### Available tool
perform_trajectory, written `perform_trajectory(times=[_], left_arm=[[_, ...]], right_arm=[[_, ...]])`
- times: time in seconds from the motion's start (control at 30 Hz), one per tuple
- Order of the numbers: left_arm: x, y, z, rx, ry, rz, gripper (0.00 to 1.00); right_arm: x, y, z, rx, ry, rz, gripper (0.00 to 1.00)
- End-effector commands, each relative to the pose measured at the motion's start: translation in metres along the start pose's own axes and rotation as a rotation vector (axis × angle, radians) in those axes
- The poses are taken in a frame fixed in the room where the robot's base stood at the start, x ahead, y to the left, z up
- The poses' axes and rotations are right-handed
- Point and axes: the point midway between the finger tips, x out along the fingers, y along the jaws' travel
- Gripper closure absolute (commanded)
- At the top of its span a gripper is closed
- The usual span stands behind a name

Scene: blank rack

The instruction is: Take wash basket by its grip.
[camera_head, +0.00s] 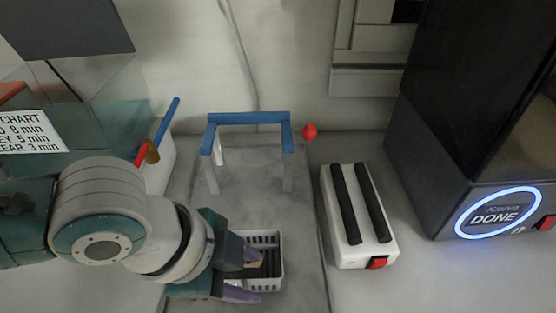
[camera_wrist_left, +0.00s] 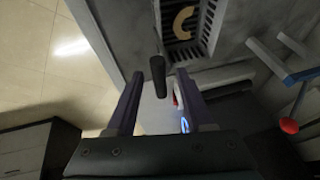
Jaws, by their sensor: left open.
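The wash basket (camera_head: 276,279) is a small white slatted basket on the grey counter, at the bottom centre of the head view. It also shows at the top of the left wrist view (camera_wrist_left: 211,30), with a tan curved piece (camera_wrist_left: 183,22) inside. A dark rounded bar (camera_wrist_left: 158,85), apparently its grip, points toward my left gripper (camera_head: 257,276). In the left wrist view the purple fingers (camera_wrist_left: 160,74) are open, one on each side of the bar, with gaps visible. In the head view they overlap the basket's left side. My right gripper is out of view.
A blue-topped stand (camera_head: 248,118) with pale legs is behind the basket, near a red ball (camera_head: 310,131). A white unit (camera_head: 345,250) with two dark bars stands right. A dark machine (camera_head: 440,180) reads DONE. A white container (camera_head: 160,170) is behind my left arm.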

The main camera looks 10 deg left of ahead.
Motion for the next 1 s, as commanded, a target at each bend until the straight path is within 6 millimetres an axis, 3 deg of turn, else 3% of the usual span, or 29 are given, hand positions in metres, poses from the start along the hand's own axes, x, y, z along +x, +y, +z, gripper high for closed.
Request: perform_trajectory(times=[0.07,0.5,1.0], left_arm=[[-0.0003,-0.0001,0.0001,0.000,0.000,0.000,0.51],[-0.0005,0.0000,0.0003,-0.001,0.000,0.000,1.00],[-0.0005,0.0001,0.0004,-0.001,-0.001,0.000,1.00]], right_arm=[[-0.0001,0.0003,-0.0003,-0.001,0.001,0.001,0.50],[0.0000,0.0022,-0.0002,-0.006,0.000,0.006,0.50],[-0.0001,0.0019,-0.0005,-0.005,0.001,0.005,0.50]])
